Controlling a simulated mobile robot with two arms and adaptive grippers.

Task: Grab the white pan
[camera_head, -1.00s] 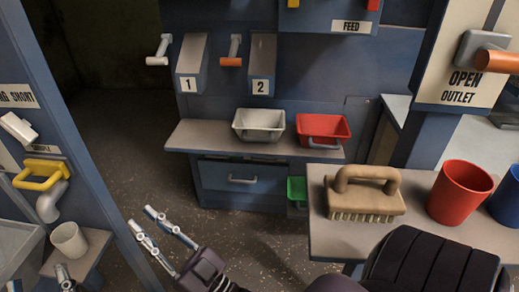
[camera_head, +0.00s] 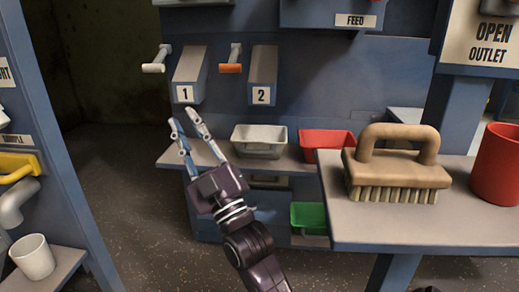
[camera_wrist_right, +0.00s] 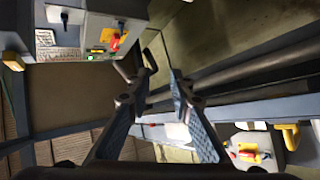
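The white pan (camera_head: 258,142) sits on the grey shelf below the boxes labelled 1 and 2 in the head view. It is beside the red pan (camera_head: 326,138). My right gripper (camera_head: 182,116) is just left of the white pan, over the shelf's left part. Its fingers are apart with nothing between them, and it appears not to touch the pan. In the right wrist view my right gripper (camera_wrist_right: 162,80) also shows open and empty; I cannot make out the white pan there. My left gripper is out of view.
A brush (camera_head: 396,172) and a red cup (camera_head: 497,165) stand on the nearer table (camera_head: 400,228) at the right. A green bin (camera_head: 309,217) is below the shelf. A white cup (camera_head: 33,257) stands at the lower left. Handles (camera_head: 157,58) project above the shelf.

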